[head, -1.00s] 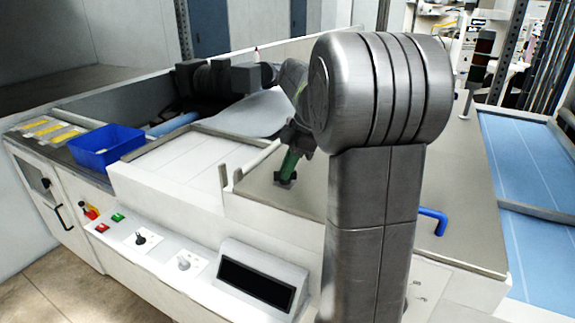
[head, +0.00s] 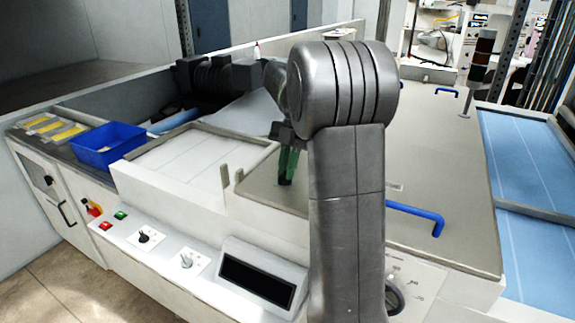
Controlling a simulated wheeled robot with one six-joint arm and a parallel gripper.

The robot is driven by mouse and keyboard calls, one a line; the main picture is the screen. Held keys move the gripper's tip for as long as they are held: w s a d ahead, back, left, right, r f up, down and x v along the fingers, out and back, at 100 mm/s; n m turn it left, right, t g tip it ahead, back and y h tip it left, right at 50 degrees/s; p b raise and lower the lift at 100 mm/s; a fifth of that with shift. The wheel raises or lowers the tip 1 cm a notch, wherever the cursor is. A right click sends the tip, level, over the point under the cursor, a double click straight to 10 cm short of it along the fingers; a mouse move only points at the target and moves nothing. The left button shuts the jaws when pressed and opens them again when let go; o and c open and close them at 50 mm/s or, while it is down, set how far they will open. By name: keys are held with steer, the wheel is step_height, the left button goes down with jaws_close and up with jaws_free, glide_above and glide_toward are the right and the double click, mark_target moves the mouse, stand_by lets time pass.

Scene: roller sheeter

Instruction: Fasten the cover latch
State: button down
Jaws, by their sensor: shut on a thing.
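The grey cover (head: 440,170) lies flat and looks shut on the machine's white body. My gripper (head: 287,170) has green fingers pointing down at the cover's left part. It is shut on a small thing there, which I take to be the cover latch. The fingers hide most of it, so I cannot tell whether the latch is fastened.
My arm stands in front of the cover's middle. A blue handle (head: 418,214) stands up at the cover's front edge. A blue bin (head: 106,146), a control panel with a dark display (head: 256,284) and a blue belt (head: 525,150) lie around it.

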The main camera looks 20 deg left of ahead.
steer(key=shift+n+h, duration=0.3)
steer(key=shift+n, duration=0.3)
steer(key=c, duration=1.5)
jaws_free()
steer(key=shift+o, duration=0.2)
steer(key=v, duration=0.7)
steer(key=shift+r, duration=0.3)
steer(key=shift+w, duration=0.1)
steer(key=x, duration=0.7)
steer(key=shift+f, duration=0.25)
steer(key=shift+m, duration=0.4)
